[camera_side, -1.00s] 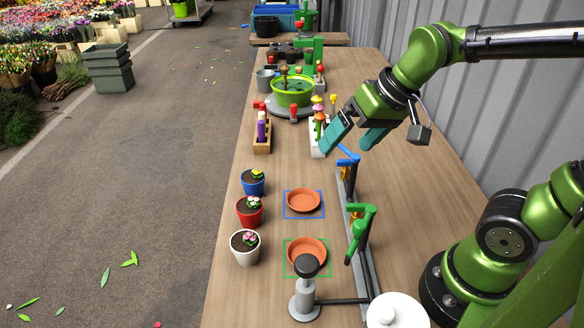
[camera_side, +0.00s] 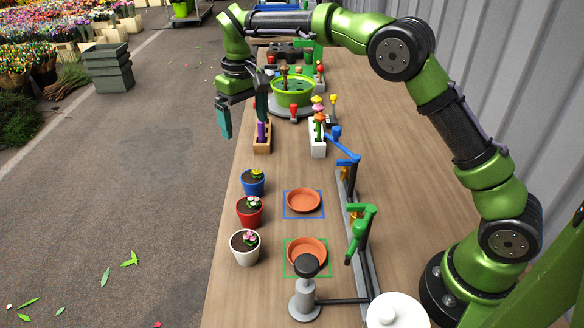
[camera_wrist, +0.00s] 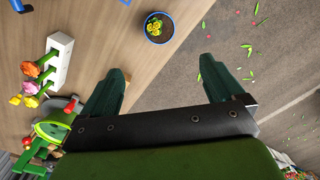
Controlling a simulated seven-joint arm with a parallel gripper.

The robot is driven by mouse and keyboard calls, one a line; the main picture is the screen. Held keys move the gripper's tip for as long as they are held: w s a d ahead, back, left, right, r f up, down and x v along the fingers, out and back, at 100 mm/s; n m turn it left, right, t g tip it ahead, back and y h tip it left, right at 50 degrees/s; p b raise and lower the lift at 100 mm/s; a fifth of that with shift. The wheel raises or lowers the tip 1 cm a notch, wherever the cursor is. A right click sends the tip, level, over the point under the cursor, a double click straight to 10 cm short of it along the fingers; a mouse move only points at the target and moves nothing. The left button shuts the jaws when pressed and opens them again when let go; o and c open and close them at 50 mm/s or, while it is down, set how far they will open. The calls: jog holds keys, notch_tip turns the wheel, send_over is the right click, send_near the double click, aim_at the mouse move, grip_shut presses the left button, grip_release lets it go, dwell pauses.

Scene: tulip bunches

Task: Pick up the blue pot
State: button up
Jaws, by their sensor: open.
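The blue pot (camera_side: 253,187) holds dark soil and a yellow flower. It stands upright on the wooden table near its left edge, behind the red pot (camera_side: 249,217) and the white pot (camera_side: 244,254). In the wrist view the blue pot (camera_wrist: 168,36) shows at the top middle, beyond my fingertips. My gripper (camera_side: 243,118) is open and empty, above the table's left edge, farther back than the blue pot and higher. Its two teal fingers (camera_wrist: 160,78) are spread wide in the wrist view.
Two terracotta saucers (camera_side: 317,202) (camera_side: 322,252) lie in blue and green outlined squares. A blue lever (camera_side: 344,150) and a green lever (camera_side: 361,228) stand right of them. A wooden holder (camera_side: 262,143) and a white flower holder (camera_side: 317,146) stand behind the pots.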

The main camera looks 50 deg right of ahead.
aim_at(252, 176)
jog(key=f, duration=1.6)
jog(key=shift+s+f, duration=0.2)
jog(key=shift+f, duration=0.1)
jog(key=c, duration=1.1)
